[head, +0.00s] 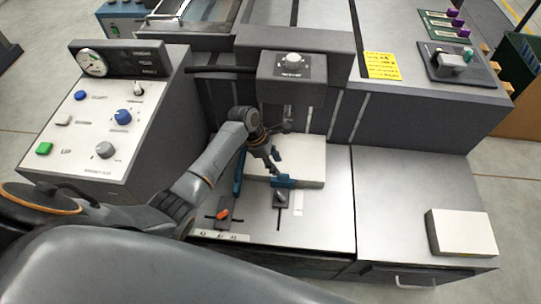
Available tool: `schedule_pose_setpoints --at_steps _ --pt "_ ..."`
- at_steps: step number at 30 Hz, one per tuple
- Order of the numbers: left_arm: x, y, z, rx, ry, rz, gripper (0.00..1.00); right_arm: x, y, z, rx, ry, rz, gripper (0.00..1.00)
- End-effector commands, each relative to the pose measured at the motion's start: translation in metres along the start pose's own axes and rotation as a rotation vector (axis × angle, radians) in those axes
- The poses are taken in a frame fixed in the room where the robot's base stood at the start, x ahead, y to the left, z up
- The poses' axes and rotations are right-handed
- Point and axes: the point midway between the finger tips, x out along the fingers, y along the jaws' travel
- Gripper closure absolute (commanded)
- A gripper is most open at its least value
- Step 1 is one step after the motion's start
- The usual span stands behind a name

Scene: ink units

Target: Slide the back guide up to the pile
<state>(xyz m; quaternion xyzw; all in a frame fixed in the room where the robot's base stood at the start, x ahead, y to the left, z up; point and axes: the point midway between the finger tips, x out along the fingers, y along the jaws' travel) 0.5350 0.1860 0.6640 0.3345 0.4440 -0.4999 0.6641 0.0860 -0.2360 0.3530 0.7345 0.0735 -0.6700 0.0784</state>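A pile of white paper (308,160) lies on the grey feed table under the feeder head. A blue guide (284,182) stands at its near edge, above a slot with a small dark knob (281,199); I cannot tell whether it touches the pile. Another blue guide (238,178) stands along the pile's left side. My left gripper (275,162) is over the pile's near left part, just behind the near guide. Its fingers are small and dark here, so their opening and any contact are unclear. My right gripper is out of view.
A block with an orange knob (223,214) sits at the table's front left. A control panel (90,120) stands left. The feeder head (292,72) overhangs the pile's far side. A white stack (462,232) lies on the right side table, which is otherwise clear.

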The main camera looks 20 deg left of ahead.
Motion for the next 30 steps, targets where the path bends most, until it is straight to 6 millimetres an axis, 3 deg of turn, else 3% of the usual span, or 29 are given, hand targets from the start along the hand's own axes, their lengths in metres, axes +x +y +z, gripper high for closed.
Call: schedule_pose_setpoints --at_steps 3,9,26,30 --pt "-0.021 0.001 0.000 0.001 0.000 0.003 0.62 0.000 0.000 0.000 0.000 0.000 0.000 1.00" --pt "-0.038 0.000 -0.001 -0.001 0.000 0.001 0.62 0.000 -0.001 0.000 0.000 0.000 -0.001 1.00" --pt "-0.040 0.000 0.000 0.000 0.000 0.000 0.62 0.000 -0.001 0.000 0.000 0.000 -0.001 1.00" --pt "-0.036 -0.012 -0.004 0.086 0.018 0.005 0.62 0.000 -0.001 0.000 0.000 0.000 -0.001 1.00"
